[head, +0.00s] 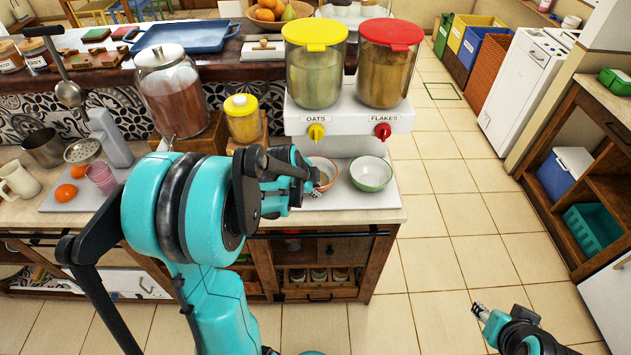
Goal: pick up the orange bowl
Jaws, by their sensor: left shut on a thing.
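The orange bowl (328,173) sits at the white tray below the cereal dispensers, its orange rim partly hidden by my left gripper. My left gripper (313,182) is shut on the bowl's near left rim. The fingertips are small and partly covered by the wrist. Whether the bowl touches the tray is hard to tell. My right gripper (479,309) is low at the right, over the tiled floor, far from the bowl. Its fingers are too small to read.
A green-rimmed bowl (371,174) stands close to the right of the orange bowl. The oats dispenser (316,75) and flakes dispenser (384,75) rise behind. A yellow-lidded jar (242,118) and a large glass jar (172,95) are left. The floor at right is clear.

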